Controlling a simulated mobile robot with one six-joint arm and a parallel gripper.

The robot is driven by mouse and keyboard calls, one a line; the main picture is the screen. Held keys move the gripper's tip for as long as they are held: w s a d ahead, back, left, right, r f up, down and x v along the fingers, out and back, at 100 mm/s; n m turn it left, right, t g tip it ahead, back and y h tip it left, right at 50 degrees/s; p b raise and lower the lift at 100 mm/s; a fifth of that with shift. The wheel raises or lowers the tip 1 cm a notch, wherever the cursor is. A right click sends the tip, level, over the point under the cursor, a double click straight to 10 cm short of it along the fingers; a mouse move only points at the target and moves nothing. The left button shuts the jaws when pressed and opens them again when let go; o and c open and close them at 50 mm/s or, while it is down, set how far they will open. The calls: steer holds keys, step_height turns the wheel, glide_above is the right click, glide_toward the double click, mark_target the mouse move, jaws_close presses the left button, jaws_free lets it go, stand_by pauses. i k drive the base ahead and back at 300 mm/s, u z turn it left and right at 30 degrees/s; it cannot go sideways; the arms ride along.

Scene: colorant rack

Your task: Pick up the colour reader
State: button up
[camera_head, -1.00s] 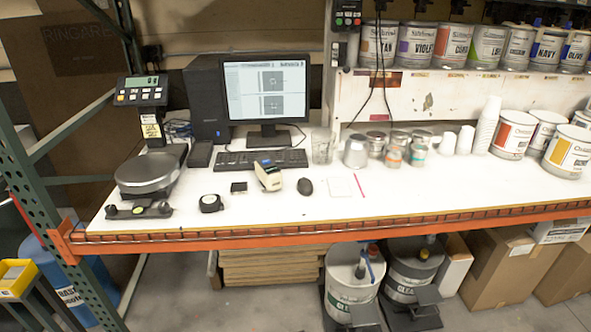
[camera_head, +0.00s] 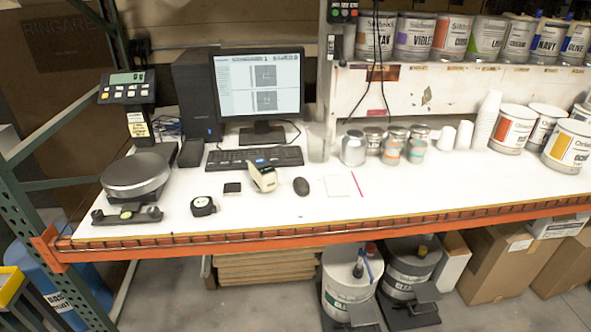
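The colour reader, which I take to be the cream handheld device with a dark top (camera_head: 263,177), stands on the white bench (camera_head: 300,228) in front of the keyboard (camera_head: 254,158). It is a little left of the black mouse (camera_head: 301,186) and touches neither the mouse nor the small black square block (camera_head: 232,188). My gripper does not show in this view, so its place and state cannot be seen.
A scale (camera_head: 137,176) and a black tape measure (camera_head: 203,206) lie to the left. A monitor (camera_head: 258,88) stands behind. Several small tins, cups and paint cans (camera_head: 512,128) fill the right rear. The bench front is mostly clear above the orange beam (camera_head: 300,238).

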mark_target(264, 175)
steer(key=z, duration=0.45)
steer(key=k, duration=0.9)
steer(key=u, duration=0.5)
steer(key=k, duration=0.55)
steer(key=u, duration=0.45)
steer(key=i, duration=1.7)
steer(key=z, duration=0.25)
